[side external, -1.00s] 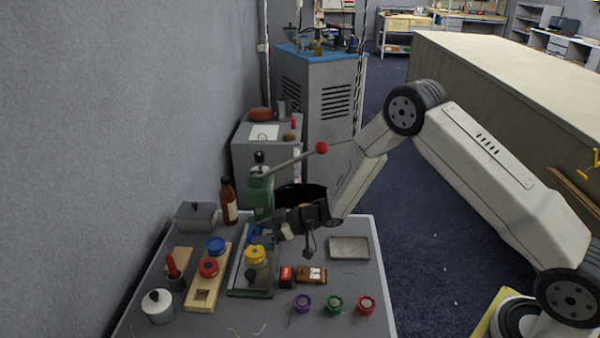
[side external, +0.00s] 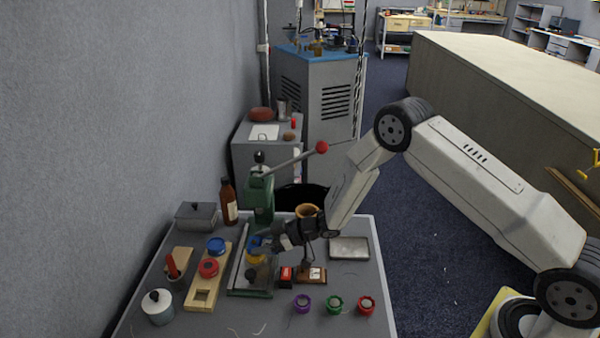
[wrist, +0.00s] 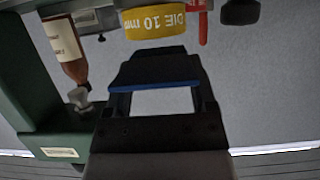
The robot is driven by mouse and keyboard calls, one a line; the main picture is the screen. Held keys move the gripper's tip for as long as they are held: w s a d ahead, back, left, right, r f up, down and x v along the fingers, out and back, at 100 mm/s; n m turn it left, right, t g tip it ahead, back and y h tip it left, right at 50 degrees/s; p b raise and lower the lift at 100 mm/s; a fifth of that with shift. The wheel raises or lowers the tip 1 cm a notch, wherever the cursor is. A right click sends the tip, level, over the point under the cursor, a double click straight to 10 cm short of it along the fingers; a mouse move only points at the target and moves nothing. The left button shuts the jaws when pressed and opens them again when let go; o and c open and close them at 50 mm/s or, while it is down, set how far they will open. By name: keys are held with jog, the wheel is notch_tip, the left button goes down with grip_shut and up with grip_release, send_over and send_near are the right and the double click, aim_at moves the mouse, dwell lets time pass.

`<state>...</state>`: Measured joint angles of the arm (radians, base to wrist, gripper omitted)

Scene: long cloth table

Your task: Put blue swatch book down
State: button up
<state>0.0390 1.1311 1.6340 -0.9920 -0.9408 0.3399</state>
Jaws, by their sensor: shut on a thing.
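My gripper (side external: 264,244) is low over the table, by the yellow-ringed die (side external: 255,257) on the green press base (side external: 262,293). It is shut on the blue swatch book, which shows as a small blue patch (side external: 254,240) at the fingertips. In the wrist view the blue swatch book (wrist: 155,87) is a thin blue strip across the dark jaws (wrist: 155,72). Most of the book is hidden by the jaws.
The green press (side external: 261,200) with its long red-knobbed lever stands behind the gripper. A brown bottle (side external: 229,203) is left of it. A grey tray (side external: 349,248) is at right. Red and brown blocks and several coloured rings lie in front.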

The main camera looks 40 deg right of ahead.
jog(key=shift+s+f, duration=0.15)
jog(key=shift+f, duration=0.5)
jog(key=o, duration=1.3)
jog(key=shift+f, duration=0.1)
jog(key=shift+r, duration=0.5)
jog(key=shift+s+d+r, duration=0.2)
jog(key=v, duration=1.1)
jog(key=shift+d+r, duration=0.2)
jog(key=shift+r, duration=0.1)
